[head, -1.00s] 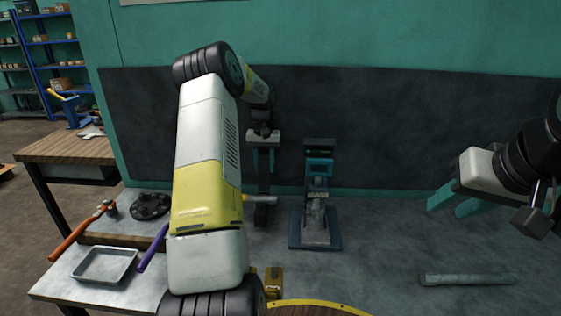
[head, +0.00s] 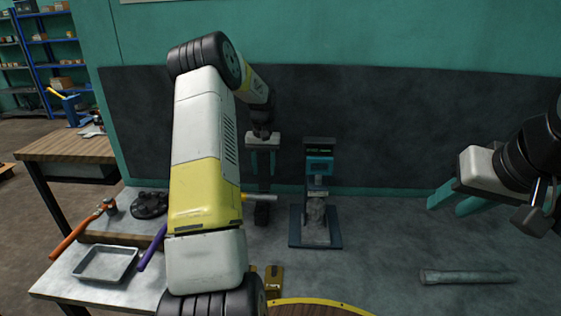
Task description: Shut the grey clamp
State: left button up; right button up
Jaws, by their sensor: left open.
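My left gripper (head: 263,164) hangs fingers down in the head view, its two teal fingers apart with nothing between them. Just below it stands a dark upright piece (head: 264,187) with a short grey bar (head: 261,198), yellow at its left end, across it. This may be the grey clamp, but its shape is too small and partly covered to be sure. My gripper appears above it; whether they touch I cannot tell. My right gripper (head: 456,201) is open and empty at the right, far from it.
A teal-and-grey device (head: 319,167) on a blue base holds a rough grey block, right of my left gripper. A grey rod (head: 467,277) lies at the right. A metal tray (head: 104,264), hammer (head: 84,229) and black disc (head: 149,204) are left. The bench between device and rod is clear.

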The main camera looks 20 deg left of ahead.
pick_arm(q)
jog(key=shift+s+d+f, duration=0.15)
jog(key=shift+s+d, duration=0.1)
jog(key=shift+s, duration=0.65)
jog(key=shift+s+d+f, duration=0.15)
jog(key=shift+s+d, duration=0.05)
jog(key=shift+s, duration=0.65)
jog(key=shift+s+d+f, duration=0.15)
jog(key=shift+s+d, duration=0.1)
jog(key=shift+s, duration=0.65)
jog(key=o, duration=0.6)
jog(key=shift+c, duration=0.2)
